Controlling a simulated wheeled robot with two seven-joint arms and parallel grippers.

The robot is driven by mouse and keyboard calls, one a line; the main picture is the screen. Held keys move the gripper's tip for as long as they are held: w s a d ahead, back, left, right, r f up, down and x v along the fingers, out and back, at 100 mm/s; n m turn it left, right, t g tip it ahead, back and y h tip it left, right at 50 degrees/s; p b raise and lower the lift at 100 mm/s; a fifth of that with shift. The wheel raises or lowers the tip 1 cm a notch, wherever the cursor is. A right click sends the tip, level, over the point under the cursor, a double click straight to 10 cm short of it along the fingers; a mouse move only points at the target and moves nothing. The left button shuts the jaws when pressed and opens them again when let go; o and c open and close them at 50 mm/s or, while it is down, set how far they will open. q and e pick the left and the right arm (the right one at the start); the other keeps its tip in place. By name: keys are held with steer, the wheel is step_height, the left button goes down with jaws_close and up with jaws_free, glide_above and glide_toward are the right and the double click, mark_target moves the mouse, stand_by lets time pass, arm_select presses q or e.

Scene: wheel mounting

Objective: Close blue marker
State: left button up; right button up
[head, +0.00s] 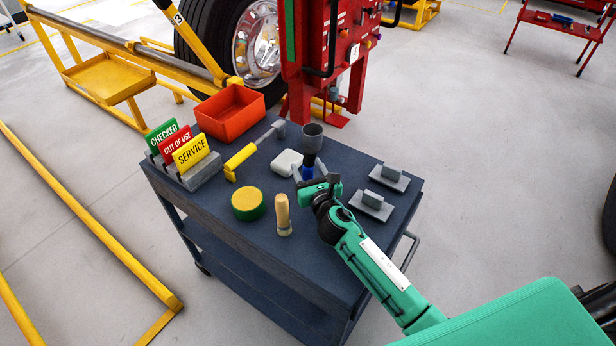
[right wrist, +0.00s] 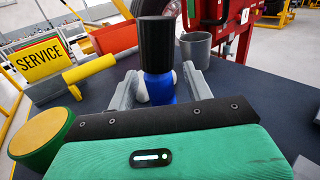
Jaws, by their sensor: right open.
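The blue marker (head: 307,173) stands upright on the dark cart top, with a black upper part over a blue lower part. In the right wrist view the marker (right wrist: 160,88) is between the two grey fingers of my right gripper (right wrist: 158,82). The fingers are spread, with a gap visible beside the marker. In the head view my right gripper (head: 309,169) reaches it from the front right. The marker's lower end is hidden behind the gripper body. My left gripper is not in view.
A grey cup (head: 312,130) is behind the marker and a white block (head: 287,162) is to its left. A wooden-handled tool (head: 283,215), green-yellow round item (head: 248,204), yellow-handled tool (head: 241,162), red bin (head: 230,114), sign holder (head: 200,174) and grey blocks (head: 371,206) share the cart.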

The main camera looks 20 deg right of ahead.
steer(key=shift+w, duration=1.1)
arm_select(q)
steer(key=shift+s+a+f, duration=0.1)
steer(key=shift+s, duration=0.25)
arm_select(e)
steer(key=shift+c, duration=0.8)
jaws_close()
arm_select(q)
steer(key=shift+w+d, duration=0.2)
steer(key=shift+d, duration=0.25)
